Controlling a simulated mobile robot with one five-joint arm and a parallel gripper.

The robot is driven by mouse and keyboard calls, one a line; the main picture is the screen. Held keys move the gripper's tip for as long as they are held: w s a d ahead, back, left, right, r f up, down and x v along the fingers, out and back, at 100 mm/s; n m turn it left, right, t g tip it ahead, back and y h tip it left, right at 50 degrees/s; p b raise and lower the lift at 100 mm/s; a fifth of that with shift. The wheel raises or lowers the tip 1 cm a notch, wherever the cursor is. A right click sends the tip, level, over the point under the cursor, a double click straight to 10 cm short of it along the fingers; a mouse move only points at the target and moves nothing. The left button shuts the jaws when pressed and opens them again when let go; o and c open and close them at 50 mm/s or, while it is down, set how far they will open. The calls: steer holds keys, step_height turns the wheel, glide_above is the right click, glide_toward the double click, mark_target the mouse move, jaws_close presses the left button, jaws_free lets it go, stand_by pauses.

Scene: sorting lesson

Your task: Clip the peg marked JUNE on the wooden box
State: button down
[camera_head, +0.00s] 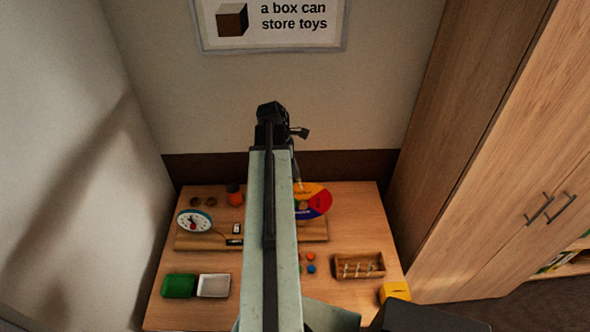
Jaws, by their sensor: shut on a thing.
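An open wooden box (345,274) stands at the right of the table, with several small pale things in it, too small to identify. No marking JUNE can be read on anything. My arm reaches forward over the middle of the table, and its dark far end (270,115) shows against the wall. My gripper's jaws are hidden behind the arm, so what they hold does not show.
The table (230,310) carries a clock (194,222), an orange cup (235,194), a coloured disc (318,203), a green tray (179,286), a white tray (213,286) and a yellow box (395,291). A tall cabinet (500,170) stands right. A wall poster (270,22) hangs behind.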

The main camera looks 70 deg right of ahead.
steer(key=p+v, duration=0.4)
steer(key=shift+w+a+r, duration=0.1)
steer(key=shift+r, duration=0.3)
stand_by(0.4)
